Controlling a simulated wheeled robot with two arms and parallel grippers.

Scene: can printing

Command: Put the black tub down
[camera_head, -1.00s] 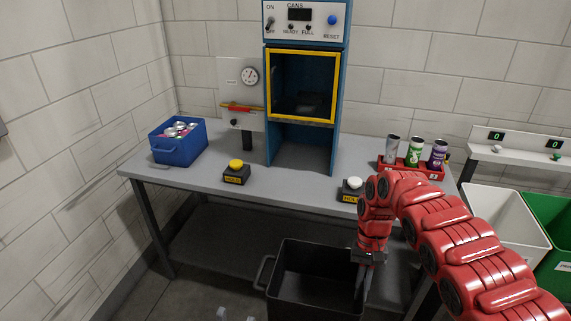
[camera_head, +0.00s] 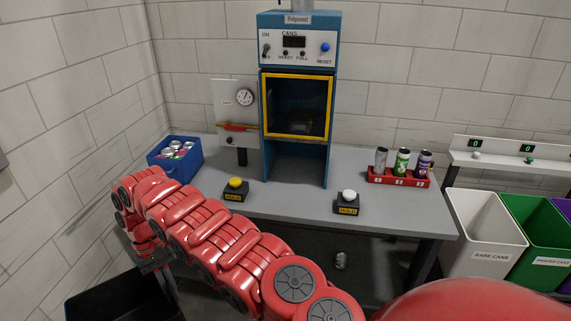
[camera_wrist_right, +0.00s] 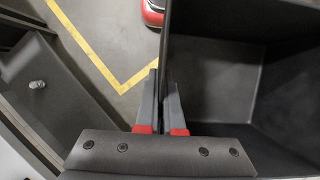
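The black tub (camera_head: 108,288) is at the lower left of the head view, in front of the table's left end and cut off by the bottom edge. My right arm reaches across to it, with the right gripper (camera_head: 171,286) at its right wall. In the right wrist view the gripper (camera_wrist_right: 163,85) has its fingers on both sides of the tub's thin wall, shut on it. The tub's inside (camera_wrist_right: 218,85) looks empty where it shows. Whether the tub touches the floor cannot be told. My left gripper is not in view.
White (camera_head: 484,233) and green (camera_head: 545,245) bins stand right. A can (camera_head: 340,260) is under the table.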

